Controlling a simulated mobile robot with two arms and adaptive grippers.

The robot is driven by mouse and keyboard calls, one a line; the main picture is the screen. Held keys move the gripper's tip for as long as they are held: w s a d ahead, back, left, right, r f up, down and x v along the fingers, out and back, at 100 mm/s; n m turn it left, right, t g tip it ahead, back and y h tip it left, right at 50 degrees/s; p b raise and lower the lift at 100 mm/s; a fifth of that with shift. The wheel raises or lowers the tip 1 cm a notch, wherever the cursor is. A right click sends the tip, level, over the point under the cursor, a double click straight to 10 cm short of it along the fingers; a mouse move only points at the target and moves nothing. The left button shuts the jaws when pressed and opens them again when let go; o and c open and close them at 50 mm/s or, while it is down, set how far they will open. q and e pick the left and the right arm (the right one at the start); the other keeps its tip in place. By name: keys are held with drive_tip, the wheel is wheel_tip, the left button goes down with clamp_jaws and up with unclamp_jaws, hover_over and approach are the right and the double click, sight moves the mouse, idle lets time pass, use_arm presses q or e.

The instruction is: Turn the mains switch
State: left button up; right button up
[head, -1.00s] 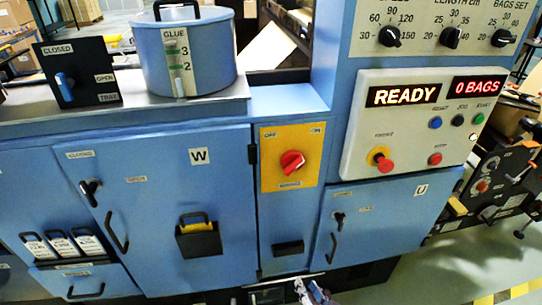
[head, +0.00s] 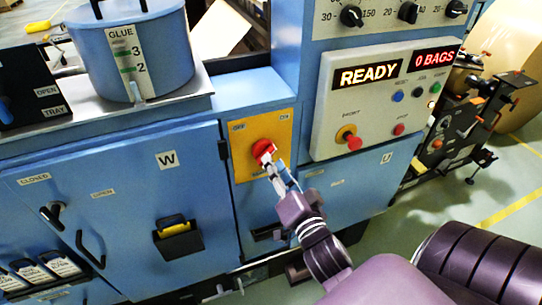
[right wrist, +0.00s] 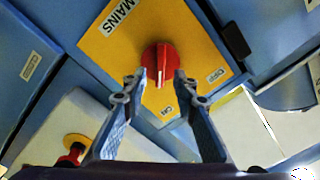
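The mains switch is a red knob (head: 264,149) on a yellow plate (head: 245,168) on the blue machine front. In the right wrist view the knob (right wrist: 161,62) faces me, its white mark pointing towards the ON label (right wrist: 166,112). The OFF label (right wrist: 216,76) is to the right. My right gripper (head: 272,166) is at the knob. In the right wrist view the gripper (right wrist: 160,82) has its fingers apart, one on each side of the knob; I see no clear grip on it. My left gripper is out of view.
A control panel (head: 376,115) with buttons and a READY display is right of the plate. A glue pot (head: 135,50) stands on the ledge at the upper left. Blue doors with handles are around the plate. A large roll (head: 520,62) is at the far right.

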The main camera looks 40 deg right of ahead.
drive_tip(key=shift+x, duration=1.3)
drive_tip(key=shift+c, duration=0.3)
clamp_jaws()
